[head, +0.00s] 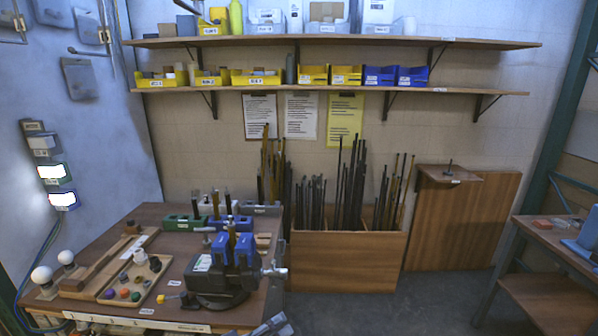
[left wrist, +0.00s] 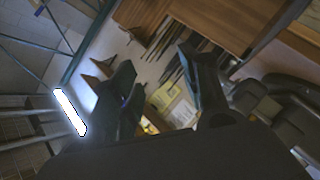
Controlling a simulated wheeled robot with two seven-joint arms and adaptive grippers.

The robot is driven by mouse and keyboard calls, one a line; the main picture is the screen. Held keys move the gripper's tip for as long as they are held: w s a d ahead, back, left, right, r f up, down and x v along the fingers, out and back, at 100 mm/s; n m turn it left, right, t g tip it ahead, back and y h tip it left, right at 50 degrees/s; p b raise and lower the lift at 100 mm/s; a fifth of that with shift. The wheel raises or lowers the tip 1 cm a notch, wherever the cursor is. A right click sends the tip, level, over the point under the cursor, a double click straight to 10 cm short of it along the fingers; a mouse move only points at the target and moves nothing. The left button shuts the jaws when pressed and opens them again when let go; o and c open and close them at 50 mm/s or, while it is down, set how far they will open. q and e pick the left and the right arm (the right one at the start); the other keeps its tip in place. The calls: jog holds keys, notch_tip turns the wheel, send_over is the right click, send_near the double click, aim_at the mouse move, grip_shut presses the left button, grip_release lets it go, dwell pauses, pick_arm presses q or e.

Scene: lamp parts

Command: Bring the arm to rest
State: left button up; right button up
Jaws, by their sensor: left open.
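My left gripper (left wrist: 158,62) shows in the left wrist view. Its two dark fingers are spread apart, with nothing between them. Behind the gap, the tilted view shows rods and posted sheets in the distance. In the head view neither gripper can be made out; a grey piece at the bottom edge is too cut off to name. The lamp parts lie on the workbench (head: 180,262): white bulbs (head: 42,276) at the left and a wooden tray (head: 117,296) of coloured knobs. A black vise (head: 215,283) with blue jaws (head: 245,250) grips an upright rod.
A wooden bin (head: 345,262) of upright rods stands right of the bench. Green and blue holders (head: 185,223) stand at the bench's back. Shelves (head: 330,90) with yellow and blue boxes hang above. A side table (head: 545,237) is at right; the floor between is clear.

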pick_arm(q)
jog(key=s+a+f+m+g+y, duration=0.5)
jog(key=s+a+f+g+y, duration=0.4)
jog(key=s+a+f, duration=0.6)
notch_tip(320, 180, down, 26)
jog(key=s+a+r+p, duration=0.1)
jog(key=s+p, duration=0.2)
jog(key=p, duration=0.5)
jog(key=s+a+f+p, duration=0.2)
jog(key=s+f, duration=0.4)
jog(key=s, duration=0.4)
jog(key=s+a+f+g+p, duration=0.1)
jog(key=s+f+p, duration=0.4)
jog(key=s, duration=0.6)
jog(key=shift+s+a+f+y, duration=0.15)
jog(key=shift+a+f+y, duration=0.3)
jog(key=shift+a, duration=0.2)
pick_arm(e)
jog(key=s+a+r, duration=0.1)
jog(key=a+r, duration=0.1)
jog(key=r, duration=0.5)
jog(key=s+a+r, duration=0.1)
jog(key=a+r, duration=0.2)
jog(key=r, duration=0.5)
jog(key=shift+y, duration=0.3)
